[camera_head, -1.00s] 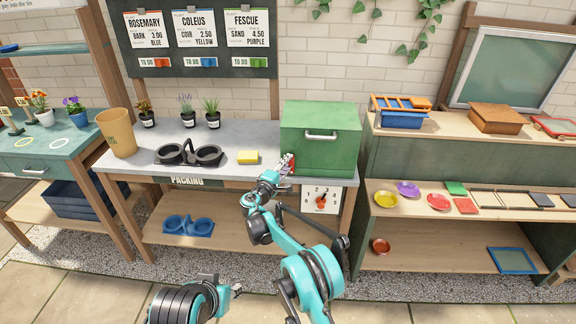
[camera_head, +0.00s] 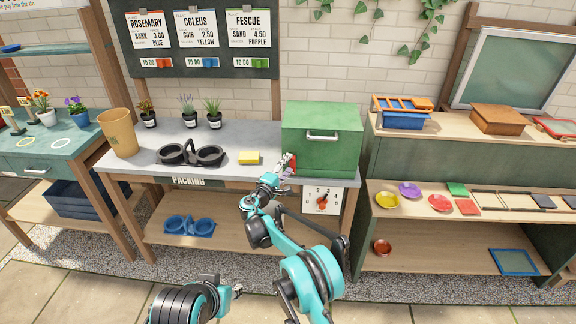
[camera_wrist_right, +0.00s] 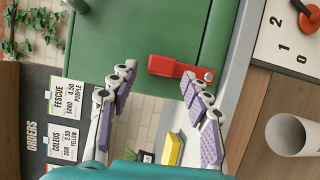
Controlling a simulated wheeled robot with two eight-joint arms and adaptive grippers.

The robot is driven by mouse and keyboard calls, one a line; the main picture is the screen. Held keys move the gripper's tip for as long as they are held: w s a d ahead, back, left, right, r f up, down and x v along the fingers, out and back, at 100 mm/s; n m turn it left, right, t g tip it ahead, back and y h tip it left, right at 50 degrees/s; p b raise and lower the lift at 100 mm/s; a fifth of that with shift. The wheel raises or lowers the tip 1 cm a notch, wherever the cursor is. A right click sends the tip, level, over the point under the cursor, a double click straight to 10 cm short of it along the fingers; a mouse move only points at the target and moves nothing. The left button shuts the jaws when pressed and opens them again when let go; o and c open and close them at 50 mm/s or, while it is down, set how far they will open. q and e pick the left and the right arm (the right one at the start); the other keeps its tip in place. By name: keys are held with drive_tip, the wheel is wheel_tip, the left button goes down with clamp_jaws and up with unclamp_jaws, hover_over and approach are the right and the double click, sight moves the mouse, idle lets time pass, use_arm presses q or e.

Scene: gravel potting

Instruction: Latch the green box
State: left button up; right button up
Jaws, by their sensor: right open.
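The green box (camera_head: 321,135) stands closed on the right end of the grey packing bench, its silver handle facing front. Its red latch lever (camera_wrist_right: 170,66) shows in the right wrist view, with a round silver pivot at one end; it lies across the seam in the box's green face. My right gripper (camera_head: 288,163) is at the box's lower left front corner. In the right wrist view the right gripper (camera_wrist_right: 159,76) is open, its purple-padded fingers either side of the lever's line, with no clear contact visible. My left gripper (camera_head: 236,290) is low at the front, its fingers unclear.
A dial card (camera_head: 322,201) hangs below the box. A shelf (camera_head: 470,143) stands to the right.

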drive_tip(key=v, duration=1.1)
drive_tip(key=s+d+r+m+g, duration=0.2)
drive_tip(key=d+r+m+g, duration=0.3)
drive_tip(key=d, duration=0.8)
drive_tip(key=s+d+r+m+g+y, duration=0.1)
drive_tip(key=s+d+r, duration=0.1)
drive_tip(key=s+d, duration=0.4)
drive_tip(key=s+d+r+m+g+y, duration=0.1)
drive_tip(key=s+d+r, duration=0.2)
drive_tip(key=s+d, duration=0.3)
drive_tip(key=s+d+f+m+y, duration=0.1)
drive_tip(key=s+f+m, duration=0.1)
drive_tip(key=s, duration=0.7)
drive_tip(key=s+d+f+m+g+y, duration=0.1)
drive_tip(key=s+d+f+m+y, duration=0.1)
drive_tip(key=s, duration=0.7)
drive_tip(key=s+d+f+m+g+y, duration=0.1)
drive_tip(key=s+d+f+m+y, duration=0.1)
drive_tip(key=s, duration=0.7)
drive_tip(key=shift+s+f+m, duration=0.2)
drive_tip(key=shift+f+m, duration=0.1)
drive_tip(key=shift+f, duration=0.05)
